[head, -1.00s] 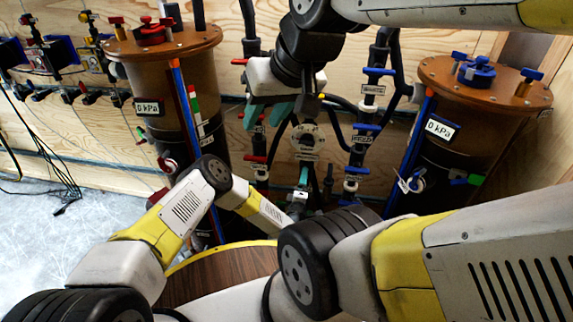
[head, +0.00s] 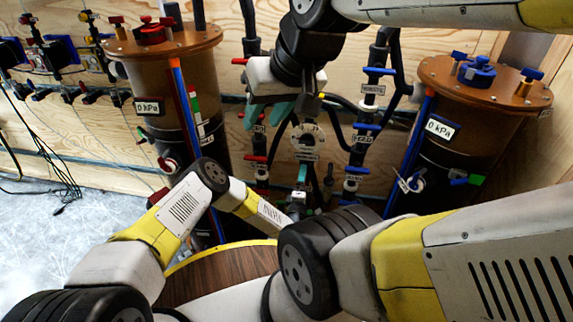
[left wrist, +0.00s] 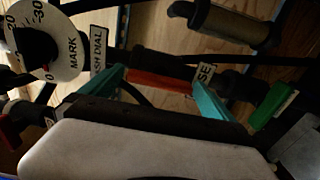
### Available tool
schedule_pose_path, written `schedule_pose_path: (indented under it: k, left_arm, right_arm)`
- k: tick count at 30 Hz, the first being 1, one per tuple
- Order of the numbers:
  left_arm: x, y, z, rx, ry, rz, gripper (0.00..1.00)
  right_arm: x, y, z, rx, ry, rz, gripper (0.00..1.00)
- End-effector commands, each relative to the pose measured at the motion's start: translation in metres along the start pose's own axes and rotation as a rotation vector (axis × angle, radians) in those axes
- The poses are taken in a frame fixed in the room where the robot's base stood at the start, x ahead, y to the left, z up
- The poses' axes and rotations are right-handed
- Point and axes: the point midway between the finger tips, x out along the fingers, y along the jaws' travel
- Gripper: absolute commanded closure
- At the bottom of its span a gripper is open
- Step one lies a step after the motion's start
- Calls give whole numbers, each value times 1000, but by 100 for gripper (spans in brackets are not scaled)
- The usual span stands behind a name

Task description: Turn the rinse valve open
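In the left wrist view an orange-red valve handle (left wrist: 160,82) lies beside a partly hidden label (left wrist: 205,72) ending in "SE". My left gripper (left wrist: 163,92) has its teal fingers well apart, one at each end of this handle; contact is not clear. In the head view my left forearm reaches toward the pipes below the round dial (head: 305,142), and its gripper is mostly hidden. The dial also shows at the upper left of the left wrist view (left wrist: 45,42). My right gripper (head: 267,114) is open and empty, above and left of the dial.
A green handle (left wrist: 272,107) is right of the left fingers in the wrist view. Brown-topped filter tanks stand left (head: 165,45) and right (head: 485,82), each with a 0 kPa display. Blue-handled valves (head: 366,127) and black hoses crowd the wall between them.

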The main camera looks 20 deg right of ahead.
Motion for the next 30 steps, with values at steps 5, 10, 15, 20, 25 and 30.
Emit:
schedule_pose_path:
  k: [5, 10, 15, 20, 25, 30]
  left_arm:
    - [0, 0, 0, 1, 0, 1, 0]
    - [-16, 0, 0, 1, -2, -1, 0]
    - [-46, -1, 0, 1, -1, -2, 0]
    - [-68, 0, 0, 1, 0, -1, 0]
    - [-78, 0, 0, 1, 1, 0, 0]
    - [-78, 0, 0, 1, 0, 1, 0]
  right_arm:
    - [0, 0, 0, 0, 0, 0, 64]
    - [0, 0, 0, 0, 0, 0, 64]
    - [0, 0, 0, 0, 0, 0, 64]
    - [0, 0, 0, 0, 0, 0, 64]
    - [0, 0, 0, 0, 0, 0, 64]
    - [0, 0, 0, 0, 0, 0, 64]
